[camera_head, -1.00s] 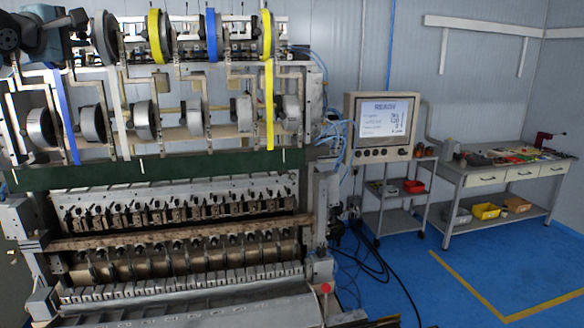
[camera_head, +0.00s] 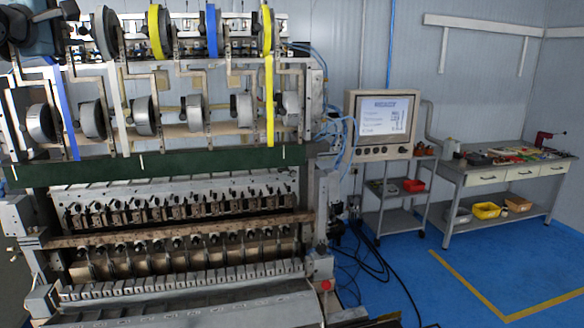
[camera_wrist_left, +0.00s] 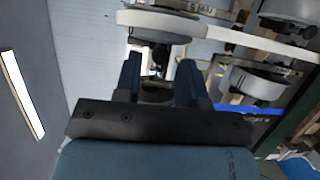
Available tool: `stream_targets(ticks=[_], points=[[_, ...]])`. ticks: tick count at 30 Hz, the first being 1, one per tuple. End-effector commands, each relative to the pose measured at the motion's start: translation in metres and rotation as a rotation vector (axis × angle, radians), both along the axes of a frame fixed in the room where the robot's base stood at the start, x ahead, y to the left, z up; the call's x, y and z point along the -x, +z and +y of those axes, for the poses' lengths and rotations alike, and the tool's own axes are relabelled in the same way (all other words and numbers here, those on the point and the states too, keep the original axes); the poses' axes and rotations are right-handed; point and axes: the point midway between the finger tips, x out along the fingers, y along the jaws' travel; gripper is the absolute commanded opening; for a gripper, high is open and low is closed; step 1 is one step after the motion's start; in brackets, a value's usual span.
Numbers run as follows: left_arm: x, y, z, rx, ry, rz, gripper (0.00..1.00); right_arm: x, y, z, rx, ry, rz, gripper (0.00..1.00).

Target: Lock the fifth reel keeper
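My left gripper (camera_head: 70,12) is at the upper left of the coil winder, beside the upper row of reels. In the left wrist view its two blue fingers (camera_wrist_left: 158,80) are apart. A dark fitting (camera_wrist_left: 158,58) shows between and beyond them, below a pale reel (camera_wrist_left: 155,22); I cannot tell whether the fingers touch it. In the head view the upper row has a grey reel (camera_head: 106,33), a yellow one (camera_head: 157,32), a blue one (camera_head: 212,30) and another yellow one (camera_head: 267,28). The keepers are too small to tell locked from unlocked. My right gripper is out of view.
A lower row of grey reels (camera_head: 145,115) hangs above the green beam (camera_head: 150,166). A screen (camera_head: 384,115) stands right of the machine, near a small cart (camera_head: 398,223) and a workbench (camera_head: 510,178). Cables lie on the blue floor, which is otherwise mostly clear at right.

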Motion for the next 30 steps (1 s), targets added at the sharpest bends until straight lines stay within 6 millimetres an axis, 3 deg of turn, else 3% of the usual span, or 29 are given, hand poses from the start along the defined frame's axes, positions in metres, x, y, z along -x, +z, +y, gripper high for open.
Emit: stream_targets(ticks=[18, 30], points=[[0.049, -0.001, 0.002, -0.001, 0.0, -0.001, 0.37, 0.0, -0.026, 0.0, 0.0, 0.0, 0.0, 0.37], [0.054, 0.0, 0.002, 0.0, 0.0, 0.001, 0.37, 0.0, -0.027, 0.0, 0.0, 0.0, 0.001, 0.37]])
